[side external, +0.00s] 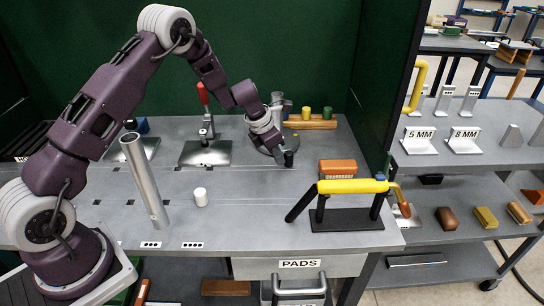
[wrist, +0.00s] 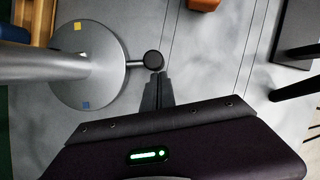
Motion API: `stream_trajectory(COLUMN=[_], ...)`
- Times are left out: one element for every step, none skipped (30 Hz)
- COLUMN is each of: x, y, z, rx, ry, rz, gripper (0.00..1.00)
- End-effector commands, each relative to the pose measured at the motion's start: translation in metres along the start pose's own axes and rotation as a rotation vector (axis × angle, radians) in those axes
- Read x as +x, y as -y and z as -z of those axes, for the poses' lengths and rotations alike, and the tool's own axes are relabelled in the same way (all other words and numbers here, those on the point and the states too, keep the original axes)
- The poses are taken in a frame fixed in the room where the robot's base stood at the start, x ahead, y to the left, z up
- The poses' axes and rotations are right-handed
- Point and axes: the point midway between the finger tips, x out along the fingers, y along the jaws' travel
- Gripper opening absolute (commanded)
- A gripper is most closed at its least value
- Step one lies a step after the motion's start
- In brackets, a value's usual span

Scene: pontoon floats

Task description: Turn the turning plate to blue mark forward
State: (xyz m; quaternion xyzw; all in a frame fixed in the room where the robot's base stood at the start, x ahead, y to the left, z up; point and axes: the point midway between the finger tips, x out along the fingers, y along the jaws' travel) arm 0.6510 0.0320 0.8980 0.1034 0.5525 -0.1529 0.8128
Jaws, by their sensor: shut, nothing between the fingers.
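The turning plate (wrist: 112,76) is a round grey disc at the left of the wrist view. In the side view my wrist hides much of the plate (side external: 262,149).
A red-handled clamp (side external: 204,110) stands left of the plate. Yellow and green pegs on a wooden block (side external: 310,124) stand behind it. An orange brush (side external: 337,168) and a black stand with a yellow tool (side external: 347,215) are at front right.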

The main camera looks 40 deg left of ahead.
Motion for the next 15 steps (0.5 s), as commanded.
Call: stream_trajectory(x=[0.002,0.002,0.003,0.004,0.005,0.006,0.007,0.007,0.008,0.009,0.010,0.011,0.012,0.012,0.013], y=[0.002,0.003,0.004,0.004,0.005,0.006,0.007,0.007,0.008,0.008,0.009,0.009,0.010,0.010,0.011], z=[-0.003,-0.005,-0.007,-0.009,-0.011,-0.013,-0.015,-0.017,-0.019,-0.021,-0.023,-0.025,-0.027,-0.029,-0.032], rx=[-0.017,-0.031,-0.050,-0.064,-0.077,-0.097,-0.110,-0.124,-0.143,-0.157,-0.171,-0.189,-0.202,-0.213,-0.226], ry=[-0.001,-0.001,-0.001,-0.001,-0.001,-0.001,-0.001,-0.001,-0.001,0.000,0.000,-0.001,-0.001,-0.001,0.001], rz=[-0.008,-0.014,-0.021,-0.027,-0.033,-0.040,-0.045,-0.051,-0.059,-0.065,-0.070,-0.078,-0.082,-0.087,-0.093], gripper=[0.00,0.00,0.00,0.00,0.00,0.00,0.00,0.00,0.00,0.00,0.00,0.00,0.00,0.00,0.00])
